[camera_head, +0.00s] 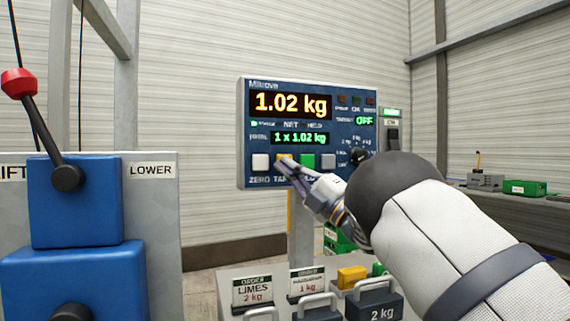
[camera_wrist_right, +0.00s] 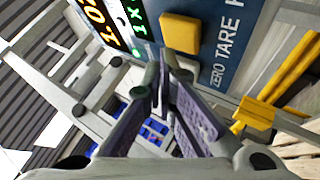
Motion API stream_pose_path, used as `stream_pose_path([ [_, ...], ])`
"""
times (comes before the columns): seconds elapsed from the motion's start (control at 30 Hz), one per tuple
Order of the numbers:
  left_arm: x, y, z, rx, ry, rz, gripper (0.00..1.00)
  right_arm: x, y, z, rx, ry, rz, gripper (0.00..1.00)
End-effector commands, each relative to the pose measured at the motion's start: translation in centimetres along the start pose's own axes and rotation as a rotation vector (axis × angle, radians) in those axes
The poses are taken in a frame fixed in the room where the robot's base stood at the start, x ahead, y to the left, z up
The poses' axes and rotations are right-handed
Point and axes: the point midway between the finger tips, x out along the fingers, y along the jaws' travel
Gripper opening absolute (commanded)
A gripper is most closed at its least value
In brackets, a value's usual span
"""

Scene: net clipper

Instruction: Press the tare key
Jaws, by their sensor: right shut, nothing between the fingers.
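The scale's blue indicator panel (camera_head: 345,115) stands on a post and reads 1.02 kg, with 1 x 1.02 kg below. The yellow tare key (camera_head: 284,156) is in its lower key row, partly covered by my gripper; it shows as a yellow square in the right wrist view (camera_wrist_right: 180,33). My right gripper (camera_head: 284,163) is shut and empty, its tips at the tare key's lower edge in the head view. In the right wrist view its fingertips (camera_wrist_right: 162,72) are just below the key; I cannot tell whether they touch it. My left gripper is not in view.
A white zero key (camera_head: 261,161) and a green key (camera_head: 308,161) flank the tare key. A blue lever box (camera_head: 75,200) with a red-knobbed lever stands at left. Below the panel are order cards (camera_head: 252,290) and a weight marked 2 kg (camera_head: 375,308).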

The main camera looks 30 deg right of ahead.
Motion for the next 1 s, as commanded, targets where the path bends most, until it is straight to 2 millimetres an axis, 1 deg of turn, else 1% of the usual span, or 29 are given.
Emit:
stream_pose_path([
  [0.73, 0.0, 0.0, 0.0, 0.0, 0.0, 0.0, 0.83, 0.0, -0.03, -0.02, 0.0, 0.0, 0.0, 0.0],
  [1.0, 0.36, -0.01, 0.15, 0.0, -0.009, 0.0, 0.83, 0.49, -0.58, 0.38, 0.0, 0.001, -0.002, 0.0],
])
